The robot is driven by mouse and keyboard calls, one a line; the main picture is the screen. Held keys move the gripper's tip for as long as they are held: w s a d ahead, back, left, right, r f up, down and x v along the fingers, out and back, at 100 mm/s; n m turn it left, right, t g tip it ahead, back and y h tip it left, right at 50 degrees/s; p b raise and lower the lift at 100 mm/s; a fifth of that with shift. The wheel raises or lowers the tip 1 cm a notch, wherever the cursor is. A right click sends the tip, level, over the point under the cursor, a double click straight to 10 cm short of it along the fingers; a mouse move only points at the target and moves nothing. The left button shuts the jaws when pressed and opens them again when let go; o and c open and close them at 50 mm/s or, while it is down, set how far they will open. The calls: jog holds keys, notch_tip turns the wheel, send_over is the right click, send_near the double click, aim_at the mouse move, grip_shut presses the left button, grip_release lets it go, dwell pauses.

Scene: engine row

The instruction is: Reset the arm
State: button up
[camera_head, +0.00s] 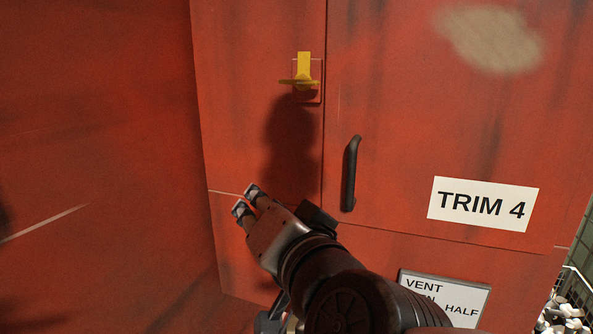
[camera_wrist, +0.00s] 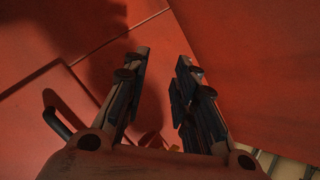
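My gripper (camera_head: 246,199) is in front of the lower part of a red cabinet door (camera_head: 250,60), with its fingers pointing up and to the left in the head view. In the wrist view, the two fingers of my gripper (camera_wrist: 163,58) stand apart with a clear gap and nothing held between them. Red panels lie beyond the fingertips. My arm reaches in from the bottom of the head view and covers part of the lower panel.
A yellow latch (camera_head: 304,68) sits above my gripper. A black handle (camera_head: 350,175) stands out to its right. A "TRIM 4" label (camera_head: 482,204) and a partly hidden "VENT" sign (camera_head: 462,296) are further right. A red wall (camera_head: 95,130) is at left; a wire basket (camera_head: 574,272) at lower right.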

jog(key=s+d+f+n+g+h+b, duration=0.1)
jog(key=s+d+f+g+h+b, duration=0.1)
jog(key=s+d+f, duration=0.4)
jog(key=s+d+f+n+g+h+b, duration=0.1)
jog(key=s+d+f+g, duration=0.4)
jog(key=f, duration=1)
jog(key=s+d+f+n+g+h+b, duration=0.2)
jog(key=s+d+f+g+h+b, duration=0.1)
jog(key=s+d+f, duration=0.3)
notch_tip(320, 180, down, 4)
jog(key=shift+s+d+f+h+b, duration=0.3)
jog(key=shift+s+d+b, duration=0.15)
jog(key=shift+d, duration=0.55)
jog(key=shift+o, duration=0.4)
jog(key=shift+w, duration=0.1)
